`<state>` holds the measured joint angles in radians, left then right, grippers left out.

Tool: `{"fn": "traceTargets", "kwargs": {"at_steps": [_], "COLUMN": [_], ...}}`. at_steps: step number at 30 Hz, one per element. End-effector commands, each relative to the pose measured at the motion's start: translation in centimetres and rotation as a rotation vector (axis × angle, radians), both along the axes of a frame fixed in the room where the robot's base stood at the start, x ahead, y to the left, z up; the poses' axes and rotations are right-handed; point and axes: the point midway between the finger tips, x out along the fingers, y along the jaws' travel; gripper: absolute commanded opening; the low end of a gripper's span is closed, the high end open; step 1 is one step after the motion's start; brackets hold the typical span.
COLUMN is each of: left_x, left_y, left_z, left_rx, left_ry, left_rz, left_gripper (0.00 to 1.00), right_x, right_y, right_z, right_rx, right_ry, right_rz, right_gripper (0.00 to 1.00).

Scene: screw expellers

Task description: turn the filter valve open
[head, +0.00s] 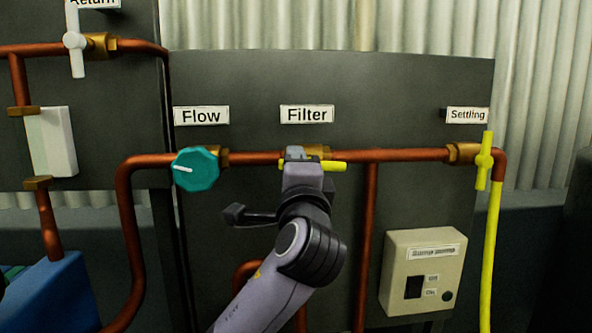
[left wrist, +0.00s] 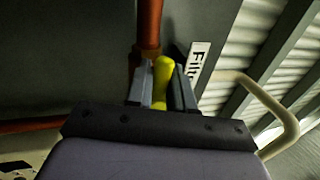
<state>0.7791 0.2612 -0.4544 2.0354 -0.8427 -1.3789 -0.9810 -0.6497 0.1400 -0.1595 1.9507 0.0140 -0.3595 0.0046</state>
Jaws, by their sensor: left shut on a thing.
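The filter valve sits on the copper pipe below the "Filter" label (head: 306,114). Its yellow handle (head: 334,166) lies about level, along the run of the pipe, and its end sticks out to the right of my gripper. My left gripper (head: 295,153) is at the valve, in front of the brass body, and hides the handle's left part. In the left wrist view the yellow handle (left wrist: 163,82) stands between the two fingers (left wrist: 162,90), which are shut on it. My right gripper is not in view.
A teal flow knob (head: 196,169) is just left of my gripper on the same pipe. The settling valve's upright yellow handle (head: 484,161) is at the right. A beige pump box (head: 423,272) is at lower right. A white-handled return valve (head: 75,41) is at upper left.

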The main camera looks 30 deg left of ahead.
Motion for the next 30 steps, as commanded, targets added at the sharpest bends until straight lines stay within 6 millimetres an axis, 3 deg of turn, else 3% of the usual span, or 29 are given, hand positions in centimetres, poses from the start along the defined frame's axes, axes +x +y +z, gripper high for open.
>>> {"fn": "traceTargets", "kwargs": {"at_steps": [22,23,24,30], "left_x": [0.03,0.03,0.03,0.03], "left_y": [-0.04,-0.04,-0.04,-0.03], "left_z": [-0.45,-0.45,-0.44,-0.34], "left_rx": [-0.069,-0.069,-0.067,-0.066], "left_ry": [-0.044,-0.044,-0.044,-0.046], "left_rz": [-0.001,-0.001,-0.001,-0.001], "left_gripper": [0.00,0.32,0.40,0.40], "right_x": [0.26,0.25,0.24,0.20], "right_y": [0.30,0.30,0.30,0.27], "right_z": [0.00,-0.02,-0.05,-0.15], "right_rx": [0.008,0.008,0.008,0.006], "right_ry": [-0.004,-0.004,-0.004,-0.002], "right_rz": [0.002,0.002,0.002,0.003], "right_gripper": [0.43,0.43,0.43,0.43]}}
